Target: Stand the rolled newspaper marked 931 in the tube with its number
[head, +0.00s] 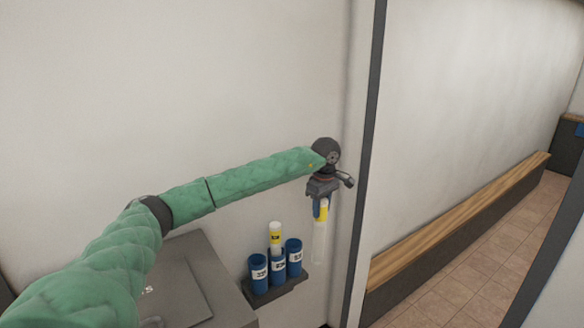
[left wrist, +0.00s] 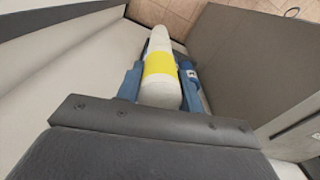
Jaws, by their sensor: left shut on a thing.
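My left gripper (head: 320,211) is shut on a rolled newspaper (head: 319,246), white with a yellow band. The roll hangs upright below the gripper, clear of the tubes and to their right. In the left wrist view the held roll (left wrist: 160,92) lies between the blue fingers; I cannot read its number. Three blue tubes stand on a small shelf: a left tube (head: 258,274), a middle tube (head: 279,268) and a right tube (head: 293,258). Their white labels are too small to read surely. Another yellow-banded roll (head: 275,232) stands in the middle tube. My right gripper is out of view.
The dark shelf (head: 284,288) is fixed at the wall. A grey box-like cabinet (head: 205,270) stands to its left. A dark wall edge (head: 368,150) runs just right of the held roll. A wooden bench (head: 460,215) and tiled floor (head: 490,250) lie beyond.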

